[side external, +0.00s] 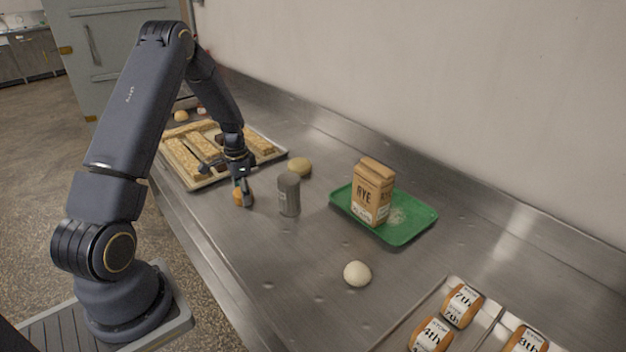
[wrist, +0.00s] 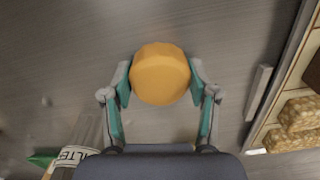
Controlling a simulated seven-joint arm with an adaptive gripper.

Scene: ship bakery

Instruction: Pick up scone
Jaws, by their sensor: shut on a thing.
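The scone (wrist: 161,74) is a round, golden-orange piece between my two fingertips in the wrist view. My gripper (wrist: 160,80) is shut on it, with one finger against each side. In the side external view my gripper (side external: 242,192) points down at the steel counter, and the scone (side external: 238,198) shows partly behind the fingers, low at the counter. I cannot tell whether it touches the counter.
A grey canister (side external: 289,195) stands close right of my gripper. A tray of baked slabs (side external: 212,183) lies behind it. A round bun (side external: 300,166), a green tray (side external: 412,238) with a rye bag (side external: 372,192), and a pale dough ball (side external: 357,273) are further right. Wrapped loaves (side external: 462,305) sit front right.

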